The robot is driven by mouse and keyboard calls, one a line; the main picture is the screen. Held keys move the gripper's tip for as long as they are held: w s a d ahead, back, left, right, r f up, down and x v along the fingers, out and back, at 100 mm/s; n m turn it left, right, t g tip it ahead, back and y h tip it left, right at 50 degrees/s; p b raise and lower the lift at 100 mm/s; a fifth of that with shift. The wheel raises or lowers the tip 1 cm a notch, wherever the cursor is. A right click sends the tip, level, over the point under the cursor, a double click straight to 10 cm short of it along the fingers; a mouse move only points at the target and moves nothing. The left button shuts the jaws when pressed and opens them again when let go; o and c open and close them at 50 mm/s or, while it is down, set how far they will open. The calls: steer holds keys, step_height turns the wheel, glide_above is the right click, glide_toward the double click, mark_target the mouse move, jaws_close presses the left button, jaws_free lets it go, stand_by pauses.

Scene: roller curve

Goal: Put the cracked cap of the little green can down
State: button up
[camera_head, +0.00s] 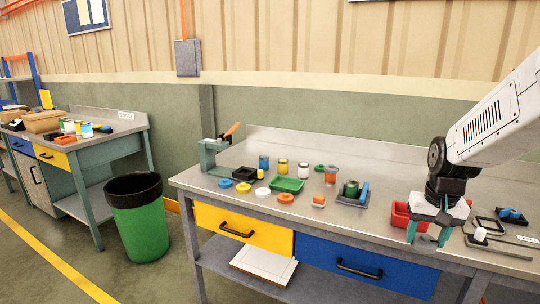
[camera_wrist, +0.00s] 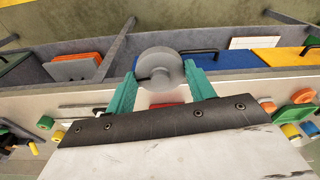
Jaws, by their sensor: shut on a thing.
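My gripper (camera_head: 428,236) hangs at the right part of the bench, near its front edge and beside the red bin (camera_head: 400,215). Its teal fingers are shut on a round grey cap (camera_wrist: 168,66), which shows a dark crack in its left side in the wrist view. The cap is held between the fingertips, above the front of the bench.
A green tray (camera_head: 287,185), a small black tray (camera_head: 245,174), and several cans and coloured caps stand on the left and middle of the bench. A black frame and small parts lie to the right. A green waste bin (camera_head: 134,220) stands on the floor left of the bench.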

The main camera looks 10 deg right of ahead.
steer(key=w+a+f+n, duration=0.2)
steer(key=w+a+f, duration=0.4)
steer(key=f, duration=0.5)
steer(key=w+a+f+n, duration=0.3)
steer(key=w+a+f, duration=0.4)
steer(key=a+f, duration=0.4)
steer(key=shift+a+f+y, duration=0.25)
steer(key=shift+f+y, duration=0.05)
steer(key=shift+f, duration=0.35)
